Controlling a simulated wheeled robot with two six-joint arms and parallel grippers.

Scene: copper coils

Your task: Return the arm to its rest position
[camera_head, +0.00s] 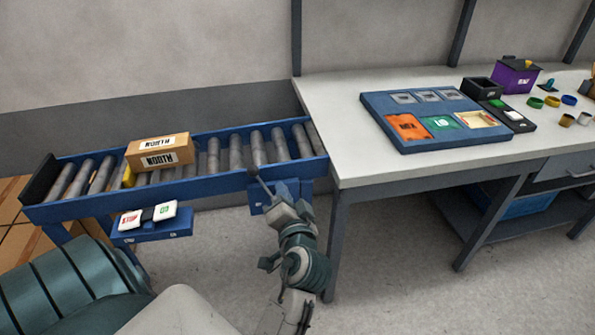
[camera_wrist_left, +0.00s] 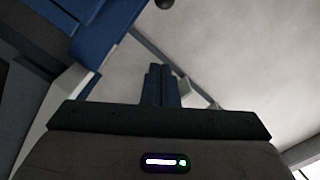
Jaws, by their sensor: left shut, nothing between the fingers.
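My left gripper (camera_head: 261,182) shows in the head view at the front side of the roller conveyor, near its right end. It points up and a little left over a blue bracket on the conveyor (camera_head: 215,186). Whether it touches anything there I cannot tell. In the left wrist view its two blue fingers (camera_wrist_left: 160,84) are pressed together with nothing between them. My left arm (camera_head: 300,262) reaches up from the bottom middle of the head view. My right gripper is not in view.
Red and green button pads (camera_head: 147,215) are on the conveyor's front. A grey-white table (camera_head: 347,160) on the right holds a blue board (camera_head: 393,135), a purple bin (camera_head: 515,78) and several rings. Floor is clear in front.

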